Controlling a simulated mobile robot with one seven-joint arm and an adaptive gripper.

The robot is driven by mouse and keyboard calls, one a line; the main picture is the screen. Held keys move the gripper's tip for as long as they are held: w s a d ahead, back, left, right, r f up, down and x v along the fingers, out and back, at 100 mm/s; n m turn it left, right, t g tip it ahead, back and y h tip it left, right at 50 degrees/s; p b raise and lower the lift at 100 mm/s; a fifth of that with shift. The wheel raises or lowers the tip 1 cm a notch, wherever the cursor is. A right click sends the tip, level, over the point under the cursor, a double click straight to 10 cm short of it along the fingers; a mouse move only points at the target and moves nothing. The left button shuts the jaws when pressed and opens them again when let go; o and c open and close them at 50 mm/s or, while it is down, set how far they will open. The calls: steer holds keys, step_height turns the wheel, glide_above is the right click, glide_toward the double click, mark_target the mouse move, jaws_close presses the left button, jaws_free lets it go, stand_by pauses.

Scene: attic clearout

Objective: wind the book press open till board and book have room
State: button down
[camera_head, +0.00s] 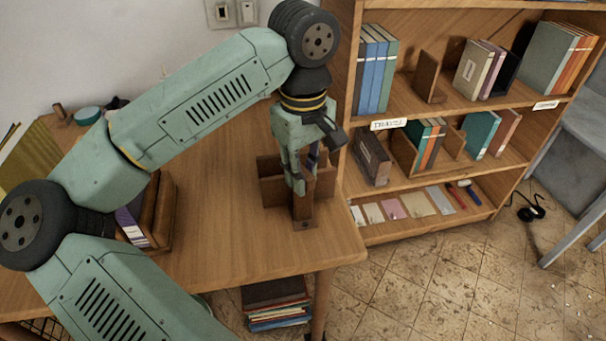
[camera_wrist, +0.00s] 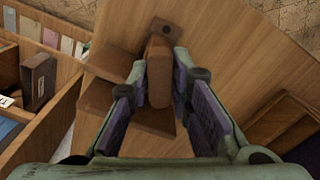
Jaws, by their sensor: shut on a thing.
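A brown wooden fixture (camera_head: 303,212) stands near the front right edge of the table, with upright boards around a narrow block and a flat foot with a dark spot. It looks like the book press; no screw or handle is clearly visible. My gripper (camera_head: 305,178) points down into it, its fingers on either side of a brown wooden piece (camera_wrist: 160,72). The gripper is shut on that piece, which I cannot tell is a handle or a board. A purple-and-white book (camera_head: 132,224) stands between brown boards (camera_head: 163,210) at left, partly behind my arm.
A bookcase (camera_head: 452,111) with books, bookends and a lower tray of cards stands close to the right of the table. Bare tabletop (camera_head: 222,200) lies between the fixture and the boards at left. More books (camera_head: 276,305) are stacked below the table.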

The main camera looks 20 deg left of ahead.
steer(key=shift+n, duration=0.3)
steer(key=n+b, duration=0.1)
steer(key=n, duration=0.2)
steer(key=shift+f+b, duration=0.15)
steer(key=shift+b, duration=0.15)
steer(key=shift+n, duration=0.9)
steer(key=shift+n+b, duration=0.65)
steer(key=shift+n, duration=0.35)
steer(key=shift+n+b, duration=0.35)
steer(key=shift+n, duration=0.85)
